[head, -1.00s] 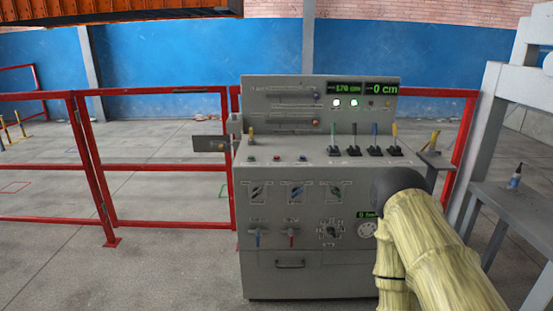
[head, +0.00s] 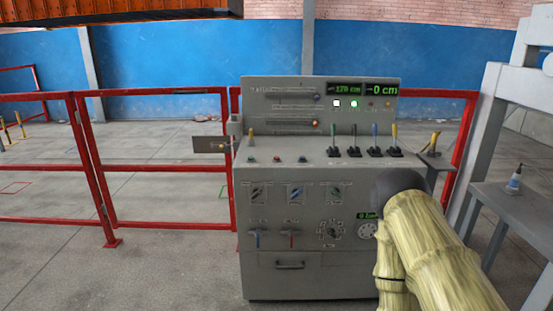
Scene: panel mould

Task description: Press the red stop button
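The grey control console (head: 330,276) stands in the middle of the head view. On the left of its sloped top is a row of three small buttons: a green one (head: 251,159), a red button (head: 276,159) in the middle and a blue one (head: 302,159). The red button is small in this view, and I cannot read its label or tell if it is pressed. My arm (head: 430,240) rises at the lower right with its dark joint in front of the console's right side. My gripper is not visible, and nothing of mine covers the red button.
Several upright levers (head: 354,142) stand right of the buttons. The back panel carries lit lamps (head: 353,104) and green displays (head: 382,90). Selector knobs and valves fill the front. Red railings (head: 160,224) run behind and left. A grey table (head: 520,212) stands right. Left floor is clear.

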